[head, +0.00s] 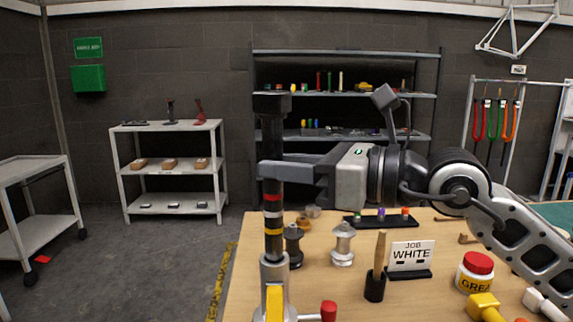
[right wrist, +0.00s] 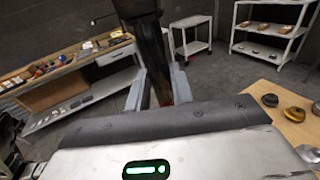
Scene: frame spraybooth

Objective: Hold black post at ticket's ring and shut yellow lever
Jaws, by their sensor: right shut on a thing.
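The black post (head: 274,246) stands upright in a silver clamp collar (head: 274,270) at the near left of the bench. Red, white (head: 272,214) and yellow bands ring the post, top to bottom, all above the collar. The yellow lever (head: 274,302) is at the collar's front; its far end is cut off and I cannot tell whether it is shut. My right gripper (head: 273,172) is shut on the post above the red band. The right wrist view shows the post (right wrist: 152,50) between its fingers. The ticket (head: 411,255) reads "JOB WHITE". My left gripper is out of view.
A red knob (head: 328,310) on a bar sticks out right of the collar. Dark and silver spools (head: 342,245), a wooden-handled tool in a black holder (head: 375,280) and a grease jar (head: 475,272) stand on the bench.

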